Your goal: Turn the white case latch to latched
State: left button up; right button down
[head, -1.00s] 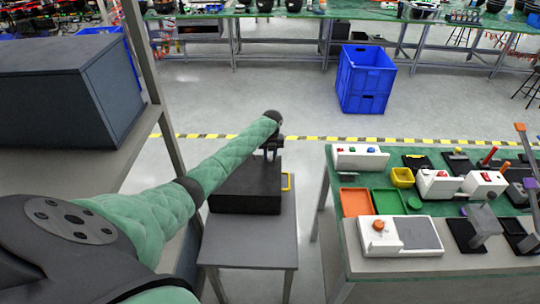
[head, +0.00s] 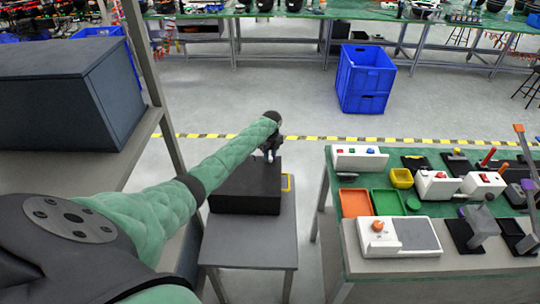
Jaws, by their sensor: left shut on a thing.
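A black case (head: 243,192) sits on a small grey table (head: 246,250) in the middle of the head view. A yellow handle (head: 287,183) shows at its right side. My left gripper (head: 270,156) is at the far top edge of the case, pointing down. It is shut on a small white piece (head: 270,157), which looks like the white case latch. My gripper and wrist hide most of it, so its exact angle cannot be told. My right gripper is not in view.
A bench (head: 399,266) with a green top stands at the right, holding a white box with an orange knob (head: 378,226), trays and small devices. A shelf with a dark grey box (head: 70,95) is at the left. A blue crate (head: 366,78) stands on clear floor behind.

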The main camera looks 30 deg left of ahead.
aim_at(270, 157)
pick_arm(q)
jog(key=n+p, duration=0.1)
jog(key=n, duration=0.3)
jog(key=shift+r+n, duration=0.1)
jog(key=shift+n, duration=0.2)
jog(key=n+p, duration=0.1)
jog(key=n, duration=0.4)
jog(key=shift+n+p, duration=0.3)
jog(key=shift+n, duration=0.7)
jog(key=shift+a, duration=0.1)
jog(key=o, duration=1)
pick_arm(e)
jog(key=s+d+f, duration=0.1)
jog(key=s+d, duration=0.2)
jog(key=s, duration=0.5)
pick_arm(q)
notch_tip(270, 157, up, 3)
jog(key=shift+w+f+b, duration=0.15)
jog(key=shift+b, duration=0.4)
notch_tip(270, 157, up, 4)
jog(key=shift+a+f+b, duration=0.1)
jog(key=shift+f+b, duration=0.1)
jog(key=shift+b, duration=0.45)
jog(key=shift+r, duration=0.65)
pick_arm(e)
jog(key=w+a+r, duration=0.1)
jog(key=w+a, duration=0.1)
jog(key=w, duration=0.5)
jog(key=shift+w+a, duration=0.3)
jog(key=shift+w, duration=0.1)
